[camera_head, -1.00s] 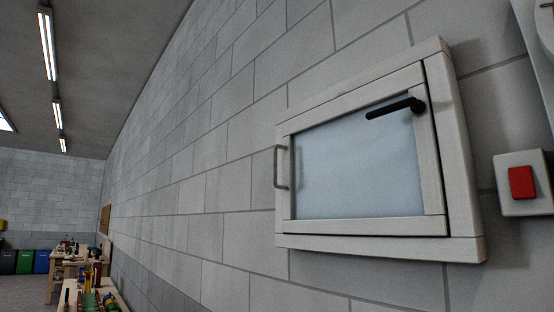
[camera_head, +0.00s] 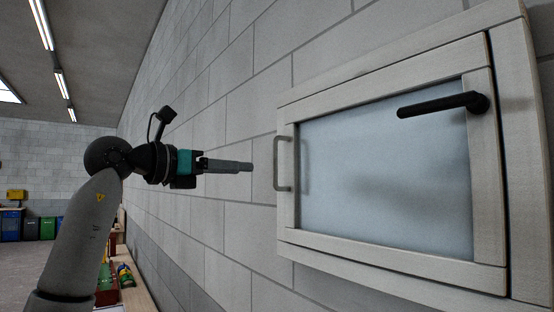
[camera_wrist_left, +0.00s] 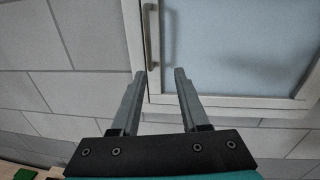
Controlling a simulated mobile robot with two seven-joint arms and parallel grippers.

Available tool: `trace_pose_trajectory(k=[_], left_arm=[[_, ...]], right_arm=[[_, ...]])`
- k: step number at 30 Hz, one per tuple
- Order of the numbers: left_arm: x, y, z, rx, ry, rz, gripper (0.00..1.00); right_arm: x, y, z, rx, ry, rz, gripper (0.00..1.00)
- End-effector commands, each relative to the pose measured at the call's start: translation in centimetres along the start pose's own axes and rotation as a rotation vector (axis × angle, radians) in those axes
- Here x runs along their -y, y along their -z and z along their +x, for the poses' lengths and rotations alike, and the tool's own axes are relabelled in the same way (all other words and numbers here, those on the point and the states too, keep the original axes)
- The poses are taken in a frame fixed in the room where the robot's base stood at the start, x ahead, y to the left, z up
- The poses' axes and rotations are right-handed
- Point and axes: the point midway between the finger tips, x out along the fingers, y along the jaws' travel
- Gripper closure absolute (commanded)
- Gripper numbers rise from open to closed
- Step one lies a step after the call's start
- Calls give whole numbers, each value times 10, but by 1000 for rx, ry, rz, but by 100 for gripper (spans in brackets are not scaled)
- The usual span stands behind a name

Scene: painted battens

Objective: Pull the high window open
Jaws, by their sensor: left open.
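The high window (camera_head: 390,180) is a pale wooden frame with a frosted pane, set in the block wall. A black lever handle (camera_head: 445,104) sits at its upper right. A grey bow handle (camera_head: 278,163) is on its left edge. My left gripper (camera_head: 250,167) points right at that handle, a short gap to its left in the head view. In the left wrist view the fingers (camera_wrist_left: 159,75) are open and empty. The bow handle (camera_wrist_left: 149,35) shows ahead of them there, close to the left fingertip, not between the fingers. My right gripper is in neither view.
The grey block wall (camera_head: 240,95) runs beside my left arm. A bench with colourful items (camera_head: 125,275) stands low behind the arm. Coloured bins (camera_head: 30,228) are far off at the left. Air in front of the window is clear.

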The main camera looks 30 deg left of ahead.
Motion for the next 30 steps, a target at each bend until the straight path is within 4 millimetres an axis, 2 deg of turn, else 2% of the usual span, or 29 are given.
trace_pose_trajectory(k=[1, 3, 5, 8, 11, 24, 30], left_arm=[[-2, -14, -12, 8, -37, 32, 55], [-5, -22, -20, 12, -68, 56, 55], [-7, -24, -22, 12, -81, 64, 55], [-7, -25, -14, 11, -82, 64, 55], [-8, -25, 2, 10, -78, 61, 55], [-15, -28, 95, 11, -77, 59, 55], [-18, -27, 120, 11, -79, 61, 55]], right_arm=[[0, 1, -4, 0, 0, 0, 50], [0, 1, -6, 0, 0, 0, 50], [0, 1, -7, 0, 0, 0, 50], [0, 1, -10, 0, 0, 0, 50], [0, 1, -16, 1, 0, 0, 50], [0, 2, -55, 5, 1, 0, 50], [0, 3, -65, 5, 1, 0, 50]])
